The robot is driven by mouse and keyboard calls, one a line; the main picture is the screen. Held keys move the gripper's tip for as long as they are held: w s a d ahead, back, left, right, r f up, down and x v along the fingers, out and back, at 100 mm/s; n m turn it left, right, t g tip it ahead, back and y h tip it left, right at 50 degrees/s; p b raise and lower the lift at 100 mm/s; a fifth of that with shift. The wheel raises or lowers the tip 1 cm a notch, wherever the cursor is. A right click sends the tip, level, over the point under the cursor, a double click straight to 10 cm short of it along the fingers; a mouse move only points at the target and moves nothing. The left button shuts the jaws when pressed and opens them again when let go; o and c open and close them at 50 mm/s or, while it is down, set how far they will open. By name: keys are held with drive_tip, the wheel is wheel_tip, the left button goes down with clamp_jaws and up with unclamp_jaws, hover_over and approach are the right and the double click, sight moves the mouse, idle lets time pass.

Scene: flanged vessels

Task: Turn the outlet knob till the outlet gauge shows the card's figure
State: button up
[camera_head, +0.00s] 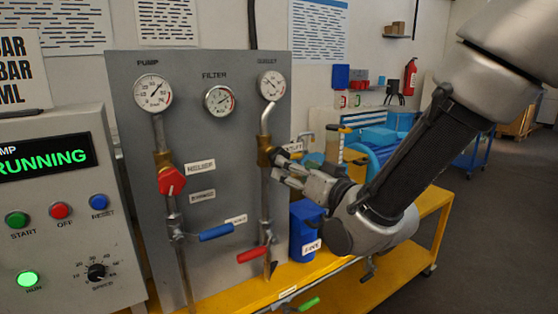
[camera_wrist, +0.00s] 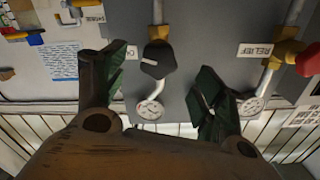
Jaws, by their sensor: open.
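The outlet gauge (camera_head: 272,86) is at the panel's upper right in the head view; its needle is too small to read. It also shows in the wrist view (camera_wrist: 150,111), upside down. The black outlet knob (camera_wrist: 157,58) has a white mark and sits on a brass valve (camera_head: 264,150); in the head view my gripper hides the knob. My gripper (camera_head: 284,169) is open, and in the wrist view its fingers (camera_wrist: 160,78) stand apart either side of the knob, with no contact visible. A card (camera_head: 18,70) at the far left reads BAR, its figures cut off.
A red relief knob (camera_head: 171,181) is on the left pipe. A blue lever (camera_head: 216,232) and a red lever (camera_head: 251,254) stick out below. A blue box (camera_head: 305,232) stands right of the panel. The control box (camera_head: 55,210) reads RUNNING.

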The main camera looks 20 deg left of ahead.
drive_tip(key=x, duration=0.7)
drive_tip(key=shift+w+a+r, duration=0.1)
drive_tip(key=shift+w+a, duration=0.1)
drive_tip(key=shift+w, duration=0.1)
drive_tip(key=c, duration=1)
drive_tip(key=shift+m, duration=1.6)
drive_tip(key=shift+c, duration=0.2)
drive_tip(key=o, duration=1)
drive_tip(key=shift+o, duration=0.2)
drive_tip(key=shift+s+d, duration=0.1)
drive_tip(key=v, duration=1.1)
drive_tip(key=shift+s+d, duration=0.2)
drive_tip(key=shift+s, duration=0.1)
